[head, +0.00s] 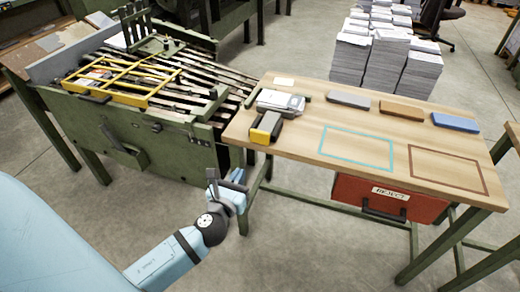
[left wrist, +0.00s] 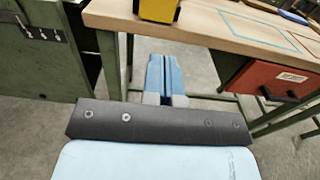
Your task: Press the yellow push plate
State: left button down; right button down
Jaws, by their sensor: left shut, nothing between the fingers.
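The yellow push plate (head: 266,127) is the front end of a small grey device at the near left edge of the wooden table (head: 310,118). Its yellow block also shows at the top of the left wrist view (left wrist: 158,9), cut off by the frame. My left gripper (head: 238,182) is in front of the table's left end, below and nearer than the yellow plate and apart from it. Its two blue fingers (left wrist: 165,76) are shut with nothing between them. My right gripper is not in view.
A green machine (head: 130,130) with a yellow frame (head: 120,78) stands left. A red reject drawer (head: 385,199) hangs under the table. Papers (head: 280,101) lie behind the yellow plate; grey, brown and blue pads lie along the back. Paper stacks (head: 372,58) stand behind the table.

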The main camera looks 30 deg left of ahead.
aim_at(260, 138)
pick_arm(q)
jog(key=shift+r, duration=0.1)
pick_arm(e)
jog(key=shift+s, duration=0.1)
